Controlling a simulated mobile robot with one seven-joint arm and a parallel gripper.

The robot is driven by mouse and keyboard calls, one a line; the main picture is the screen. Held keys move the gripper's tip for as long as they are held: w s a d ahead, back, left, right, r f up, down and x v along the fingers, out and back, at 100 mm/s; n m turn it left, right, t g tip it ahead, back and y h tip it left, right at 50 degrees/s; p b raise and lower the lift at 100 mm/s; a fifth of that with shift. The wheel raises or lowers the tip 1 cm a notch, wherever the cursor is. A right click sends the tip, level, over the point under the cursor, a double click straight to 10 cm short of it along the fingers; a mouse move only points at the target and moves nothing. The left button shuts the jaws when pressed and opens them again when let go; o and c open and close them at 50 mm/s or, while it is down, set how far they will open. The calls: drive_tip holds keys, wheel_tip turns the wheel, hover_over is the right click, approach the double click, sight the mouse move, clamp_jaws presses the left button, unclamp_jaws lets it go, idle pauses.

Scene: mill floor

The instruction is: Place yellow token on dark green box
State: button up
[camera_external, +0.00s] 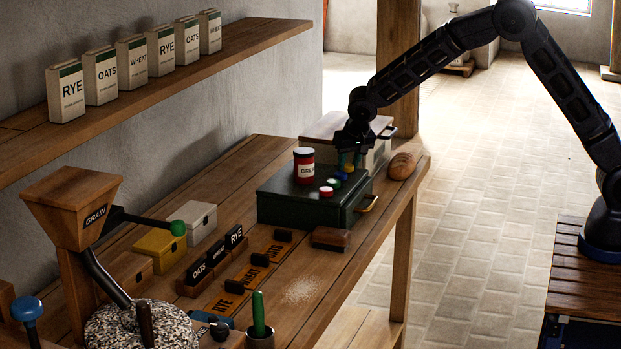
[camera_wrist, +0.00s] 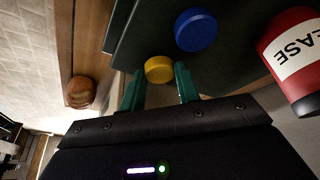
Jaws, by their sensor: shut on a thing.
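The yellow token (camera_external: 349,169) is between the green fingertips of my gripper (camera_external: 350,160), at the far right part of the dark green box's top. In the wrist view the yellow token (camera_wrist: 159,69) sits between the two fingertips (camera_wrist: 160,84), and my gripper is shut on it. The dark green box (camera_external: 285,189) stands on the bench with a brass handle at its right side. I cannot tell whether the token touches the lid.
On the box are a red can (camera_external: 304,166), a red token (camera_external: 326,191) and a blue token (camera_external: 334,183), which also shows in the wrist view (camera_wrist: 196,29). A bread loaf (camera_external: 402,166) lies right of the box. A brown block (camera_external: 331,238) lies in front.

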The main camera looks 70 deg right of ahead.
drive_tip(key=shift+f, duration=0.15)
drive_tip(key=o, duration=0.9)
drive_tip(key=shift+o, duration=0.2)
